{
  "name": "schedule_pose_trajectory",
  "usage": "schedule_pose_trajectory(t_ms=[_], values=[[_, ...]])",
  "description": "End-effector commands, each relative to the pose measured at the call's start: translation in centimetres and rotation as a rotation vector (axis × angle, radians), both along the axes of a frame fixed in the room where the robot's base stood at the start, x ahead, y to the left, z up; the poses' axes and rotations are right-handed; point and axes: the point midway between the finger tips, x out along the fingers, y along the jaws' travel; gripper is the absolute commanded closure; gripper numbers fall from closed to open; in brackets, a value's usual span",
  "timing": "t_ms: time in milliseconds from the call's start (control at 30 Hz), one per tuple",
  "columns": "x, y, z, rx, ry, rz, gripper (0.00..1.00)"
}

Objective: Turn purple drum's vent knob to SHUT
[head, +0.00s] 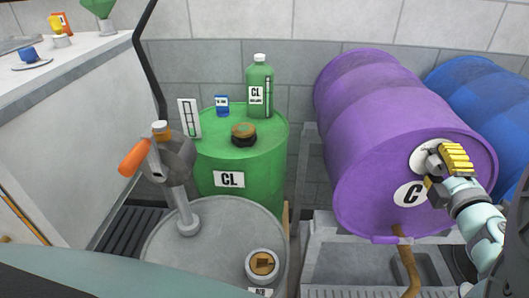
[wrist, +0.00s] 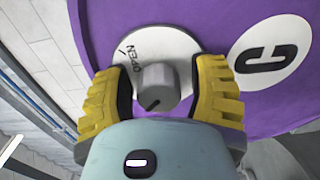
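The purple drum (head: 375,130) lies on its side at the right in the head view, its end marked "C" facing me. It also shows in the wrist view (wrist: 215,22). Its grey vent knob (wrist: 157,86) sits on a round white plate (wrist: 168,45) with an upside-down "OPEN" label and tick at upper left. A dark mark shows on the knob's lower face. No SHUT label is visible. My gripper (head: 440,168) is at the plate. In the wrist view its yellow-padded fingers (wrist: 158,82) stand on both sides of the knob, with gaps showing.
A blue drum (head: 480,95) lies right of the purple one. A green drum (head: 243,178) carries a green bottle (head: 259,88) and small items. A grey drum (head: 215,240) with an orange-handled pump (head: 178,165) stands in front. A brown pipe (head: 408,270) hangs below the purple drum.

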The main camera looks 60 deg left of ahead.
Motion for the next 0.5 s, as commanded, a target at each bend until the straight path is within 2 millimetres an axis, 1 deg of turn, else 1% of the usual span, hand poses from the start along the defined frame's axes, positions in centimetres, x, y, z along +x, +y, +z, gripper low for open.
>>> schedule_pose_trajectory(t_ms=[33, 100, 133, 367, 500], values=[[-0.03, 0.05, 0.05, 0.001, 0.000, 0.002, 0.36], [-0.07, 0.11, 0.09, 0.002, 0.000, 0.004, 0.29], [-0.08, 0.13, 0.11, 0.002, 0.000, 0.005, 0.28], [-0.15, 0.20, 0.17, 0.004, -0.001, 0.008, 0.28], [-0.40, -0.28, 0.16, 0.004, 0.000, 0.006, 0.28]])
